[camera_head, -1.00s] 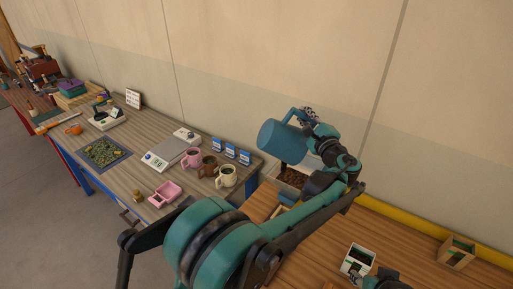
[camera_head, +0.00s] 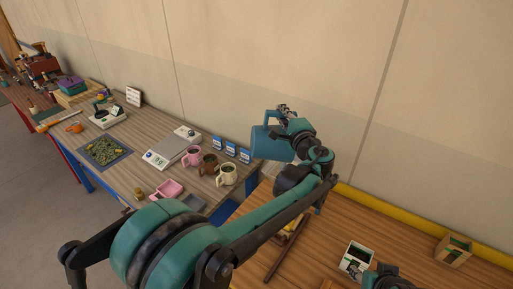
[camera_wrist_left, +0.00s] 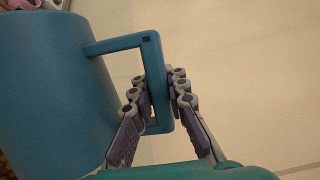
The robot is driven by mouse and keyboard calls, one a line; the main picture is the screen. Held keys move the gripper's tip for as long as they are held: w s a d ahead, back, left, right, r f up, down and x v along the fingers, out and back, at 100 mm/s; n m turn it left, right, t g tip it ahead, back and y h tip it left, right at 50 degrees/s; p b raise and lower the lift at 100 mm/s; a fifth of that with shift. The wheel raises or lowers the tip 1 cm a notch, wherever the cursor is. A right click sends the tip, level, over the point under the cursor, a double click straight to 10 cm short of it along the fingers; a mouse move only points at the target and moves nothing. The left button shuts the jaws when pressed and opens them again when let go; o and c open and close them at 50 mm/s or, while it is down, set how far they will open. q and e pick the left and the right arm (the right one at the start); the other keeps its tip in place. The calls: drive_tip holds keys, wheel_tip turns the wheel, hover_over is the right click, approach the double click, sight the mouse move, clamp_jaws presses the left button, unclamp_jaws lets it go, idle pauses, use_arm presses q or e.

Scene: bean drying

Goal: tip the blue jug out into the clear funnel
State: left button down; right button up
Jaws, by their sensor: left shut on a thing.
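The blue jug (camera_head: 268,145) is held up in the air in the head view, in front of the wall and beyond the row of mugs. My left gripper (camera_head: 287,112) is at its upper right. In the left wrist view the jug (camera_wrist_left: 50,90) fills the left side, and the left gripper (camera_wrist_left: 160,95) is shut on its square handle, with fingers on both sides. The inside of the jug does not show. I cannot make out the clear funnel. A teal part of my right arm shows at the bottom edge of the head view; its fingers are not clear.
A pink mug (camera_head: 191,156), a brown mug (camera_head: 209,163) and a cream mug (camera_head: 227,175) stand beside a scale (camera_head: 168,149) on the left table. A white box (camera_head: 357,257) and a wooden box (camera_head: 454,250) are on the right table. Its middle is mostly bare.

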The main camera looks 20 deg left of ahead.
sight(267, 117)
idle(0.3)
use_arm(q)
drive_tip(key=a+n, duration=0.1)
drive_tip(key=s+a+f+n, duration=0.1)
drive_tip(key=a, duration=0.1)
drive_tip(key=a+n, duration=0.1)
drive_tip(key=shift+s+a+f, duration=0.25)
drive_tip(key=a+n, duration=0.1)
drive_tip(key=s+a+n+h, duration=0.1)
drive_tip(key=a, duration=0.1)
drive_tip(key=shift+g, duration=0.4)
drive_tip(key=shift+s+a+f+n, duration=0.1)
drive_tip(key=shift+s+a+n, duration=0.05)
drive_tip(key=shift+a+n, duration=0.2)
